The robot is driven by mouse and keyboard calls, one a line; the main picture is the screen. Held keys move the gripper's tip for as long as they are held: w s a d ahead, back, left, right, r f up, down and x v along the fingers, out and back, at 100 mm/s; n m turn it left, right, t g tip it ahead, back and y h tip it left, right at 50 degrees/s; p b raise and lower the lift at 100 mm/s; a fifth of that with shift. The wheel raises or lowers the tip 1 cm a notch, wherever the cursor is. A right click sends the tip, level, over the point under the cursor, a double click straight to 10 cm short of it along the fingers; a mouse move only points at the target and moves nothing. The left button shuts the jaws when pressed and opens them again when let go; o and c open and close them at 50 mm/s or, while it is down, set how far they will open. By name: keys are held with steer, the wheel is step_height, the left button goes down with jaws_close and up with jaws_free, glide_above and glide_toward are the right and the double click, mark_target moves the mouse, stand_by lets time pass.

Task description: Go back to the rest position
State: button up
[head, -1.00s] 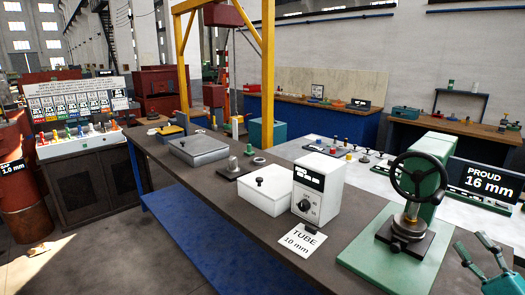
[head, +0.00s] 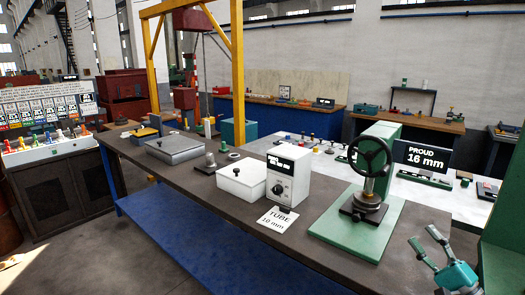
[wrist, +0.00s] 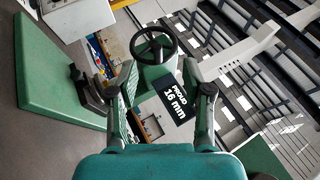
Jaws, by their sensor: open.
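My gripper (head: 432,246) is at the lower right of the head view. Its two fingers are spread apart with nothing between them. It is in the air in front of and to the right of the green bender (head: 377,165), apart from it. The bender has a black handwheel (head: 370,157) on top and stands on a green base plate (head: 335,235). The wrist view shows my open fingers (wrist: 165,95), with the handwheel (wrist: 153,45) and a display reading PROUD 16 mm (wrist: 176,97) beyond them.
On the dark bench (head: 140,160) stand a white meter box (head: 288,178), a TUBE 10 mm card (head: 279,219), a white lidded box (head: 241,182) and a grey lidded box (head: 170,149). A green upright surface (head: 505,225) is close at the right edge. The floor at front left is clear.

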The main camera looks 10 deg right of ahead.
steer(key=s+a+f+g+h, duration=0.2)
steer(key=a+f+h, duration=0.1)
steer(key=a+f, duration=0.65)
steer(key=s+a+f+g+h, duration=0.25)
steer(key=a+f, duration=0.35)
steer(key=f, duration=0.6)
steer(key=s+a+f+n+g+h, duration=0.1)
steer(key=s+a+f+n, duration=0.1)
steer(key=s+a+f, duration=0.3)
steer(key=s+a+f+n+g, duration=0.2)
steer(key=s+a+f, duration=0.15)
steer(key=s, duration=0.35)
steer(key=s+a+r+n, duration=0.3)
steer(key=s+n, duration=0.1)
steer(key=s, duration=0.3)
steer(key=s+a+r+n+y, duration=0.1)
steer(key=s+a+r+n, duration=0.1)
steer(key=s+n, duration=0.3)
steer(key=s+a+r+n+y, duration=0.1)
steer(key=s+a+r+n, duration=0.2)
steer(key=s, duration=0.8)
steer(key=shift+s+a+r+n, duration=0.3)
steer(key=shift+r+n, duration=0.25)
steer(key=shift+n, duration=0.65)
steer(key=shift+w, duration=0.15)
